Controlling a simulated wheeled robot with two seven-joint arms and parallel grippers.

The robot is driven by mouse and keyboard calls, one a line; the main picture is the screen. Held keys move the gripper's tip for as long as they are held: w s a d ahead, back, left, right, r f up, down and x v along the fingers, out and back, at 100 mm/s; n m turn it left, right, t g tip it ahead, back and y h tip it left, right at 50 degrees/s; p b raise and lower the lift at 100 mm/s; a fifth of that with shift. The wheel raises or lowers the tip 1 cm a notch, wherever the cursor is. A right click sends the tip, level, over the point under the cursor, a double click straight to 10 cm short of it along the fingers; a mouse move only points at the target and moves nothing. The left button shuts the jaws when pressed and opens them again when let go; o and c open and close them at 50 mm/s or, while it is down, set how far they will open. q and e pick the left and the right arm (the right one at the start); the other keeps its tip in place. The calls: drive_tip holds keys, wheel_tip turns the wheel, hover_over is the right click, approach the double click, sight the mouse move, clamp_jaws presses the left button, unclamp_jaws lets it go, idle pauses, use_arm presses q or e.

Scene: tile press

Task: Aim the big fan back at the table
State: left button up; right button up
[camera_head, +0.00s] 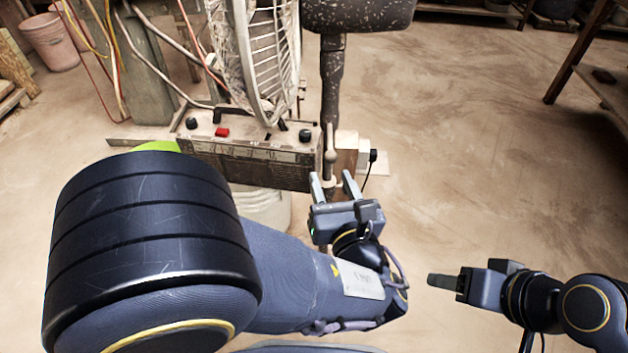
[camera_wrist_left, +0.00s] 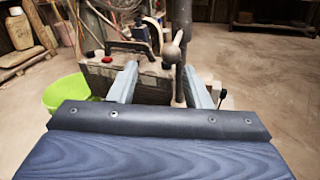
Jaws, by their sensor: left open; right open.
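The big fan (camera_head: 268,62) shows at the top of the head view, its dusty white cage seen nearly edge-on and cut off by the top edge. It stands on a grimy base box (camera_head: 265,160) with black knobs and a red switch (camera_head: 222,132). A lever with a rounded knob (camera_head: 330,143) stands at the right end of the box. My left gripper (camera_head: 334,184) is open just in front of this lever. In the left wrist view the lever knob (camera_wrist_left: 172,52) appears between the open fingers, not gripped. My right gripper (camera_head: 444,283) is at the lower right, away from the fan.
A dark speckled post (camera_head: 333,80) rises behind the lever. A pale bucket (camera_head: 262,205) stands below the box, and a lime-green bowl (camera_wrist_left: 66,93) is at its left. Loose cables (camera_head: 165,80) hang at the left. The floor at right is clear up to a table (camera_head: 585,50).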

sight(333, 162)
use_arm(q)
drive_tip(key=shift+w+d+f+m+t+h, duration=0.15)
drive_tip(key=shift+d+m+t+h, duration=0.15)
drive_tip(key=shift+d+m+t, duration=0.25)
drive_tip(key=b+x, duration=0.2)
drive_tip(key=x, duration=0.5)
drive_tip(key=shift+c, duration=0.3)
clamp_jaws()
